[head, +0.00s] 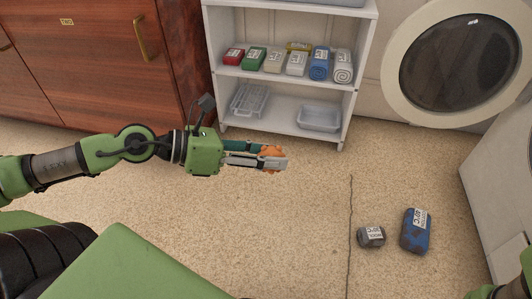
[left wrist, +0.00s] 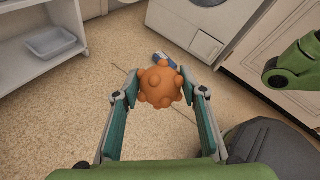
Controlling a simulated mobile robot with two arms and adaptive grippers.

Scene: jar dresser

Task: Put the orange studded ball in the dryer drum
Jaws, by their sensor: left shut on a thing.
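The orange studded ball (head: 271,155) is held between the fingertips of my left gripper (head: 272,158), above the speckled floor in front of the white shelf. The left wrist view shows the ball (left wrist: 160,85) between the two fingers of the left gripper (left wrist: 160,90), shut on it. The drum inside is not visible. A green part of my right arm (head: 510,288) shows at the lower right, but its gripper is out of view.
A brown cabinet (head: 95,60) stands at the left. A white appliance (head: 500,170) is at right.

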